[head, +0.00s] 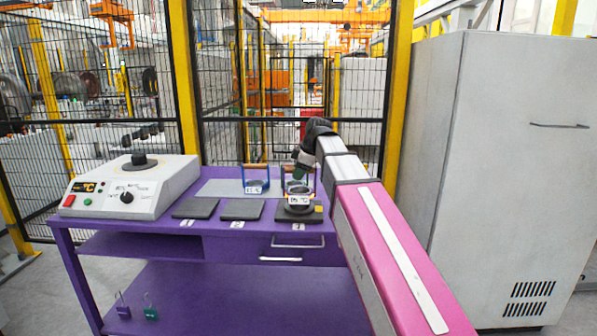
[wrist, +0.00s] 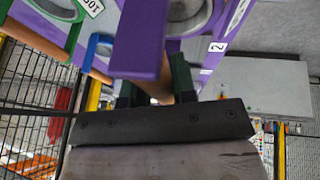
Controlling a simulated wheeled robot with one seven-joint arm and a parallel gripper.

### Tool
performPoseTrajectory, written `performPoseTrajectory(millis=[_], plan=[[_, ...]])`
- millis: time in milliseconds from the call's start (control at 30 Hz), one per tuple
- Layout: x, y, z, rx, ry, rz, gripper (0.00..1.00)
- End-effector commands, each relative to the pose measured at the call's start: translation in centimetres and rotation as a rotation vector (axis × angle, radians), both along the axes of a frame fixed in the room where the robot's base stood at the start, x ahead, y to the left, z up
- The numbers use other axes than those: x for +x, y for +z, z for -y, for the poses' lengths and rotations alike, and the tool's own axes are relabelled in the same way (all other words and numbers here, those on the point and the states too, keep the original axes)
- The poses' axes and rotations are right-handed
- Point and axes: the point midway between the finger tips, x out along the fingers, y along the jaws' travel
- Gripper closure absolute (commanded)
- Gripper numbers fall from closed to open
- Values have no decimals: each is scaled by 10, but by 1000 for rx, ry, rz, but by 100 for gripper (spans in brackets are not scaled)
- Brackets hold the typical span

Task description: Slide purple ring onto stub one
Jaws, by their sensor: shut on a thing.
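My gripper (wrist: 156,86) is shut on the wooden handle (wrist: 160,80) of a purple carrier (wrist: 140,40). The grey ring (wrist: 188,14) shows beyond the carrier in the wrist view, partly cut off by the picture edge. In the head view my gripper (head: 302,157) is above the bench pad marked 3, where a dark ring with a white temperature label (head: 299,199) stands. The carrier's colour there is hard to tell. I cannot tell whether it touches the pad. Stub one is not clearly in view.
The purple bench (head: 195,247) bears a heater box (head: 130,187) at the left and bare pads marked 1 (head: 195,208) and 2 (head: 241,209). A blue carrier (head: 243,180) stands behind them. A grey cabinet (head: 500,170) is at the right, and mesh fencing stands behind.

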Motion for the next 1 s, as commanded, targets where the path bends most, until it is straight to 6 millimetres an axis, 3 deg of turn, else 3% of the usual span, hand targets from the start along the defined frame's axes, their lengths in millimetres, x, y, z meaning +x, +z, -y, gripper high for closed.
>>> performPoseTrajectory(millis=[1000], plan=[[0,-21,0,0,1,0,100]])
